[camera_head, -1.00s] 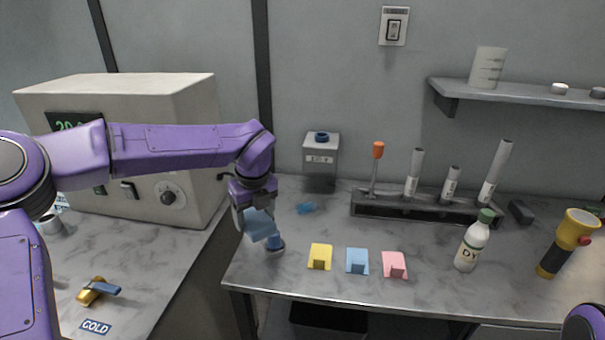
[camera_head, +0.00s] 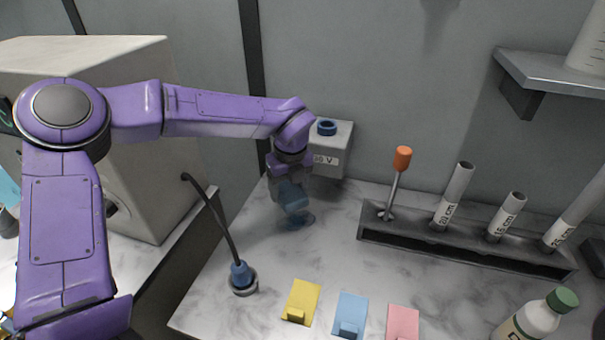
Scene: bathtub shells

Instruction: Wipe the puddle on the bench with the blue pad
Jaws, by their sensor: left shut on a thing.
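The puddle (camera_head: 299,222) is a small blue wet patch on the marble bench (camera_head: 300,258). The pad is right over the puddle and partly hides it; I cannot tell whether they touch. My right gripper is not in view.
Yellow (camera_head: 301,299), light blue (camera_head: 350,312) and pink (camera_head: 402,322) tabbed pieces lie at the front. A dark gooseneck with a blue-collared base (camera_head: 242,279) stands left. A grey box (camera_head: 333,152) is behind the gripper; a tube rack (camera_head: 450,246) is right.

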